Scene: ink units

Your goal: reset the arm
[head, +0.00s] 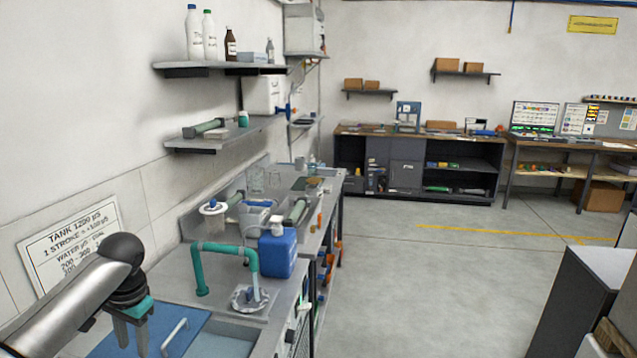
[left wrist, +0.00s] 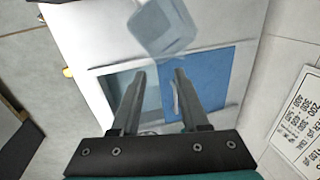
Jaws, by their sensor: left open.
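My left arm comes in from the lower left in the head view. Its gripper (head: 130,338) hangs above the blue board (head: 165,330) at the sink's near end, with the fingers pointing down. In the left wrist view the left gripper (left wrist: 158,78) is open, with two dark fingers apart and nothing between them. The blue board (left wrist: 205,85) and the sink basin (left wrist: 113,88) lie below it there. My right gripper is in neither view.
The counter holds a teal tap pipe (head: 228,247), a blue jug (head: 277,250) and a white-lidded container (head: 213,222). A wall sign (head: 72,243) is close beside my left arm. Shelves (head: 220,67) with bottles stick out above. The floor (head: 420,290) to the right is clear.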

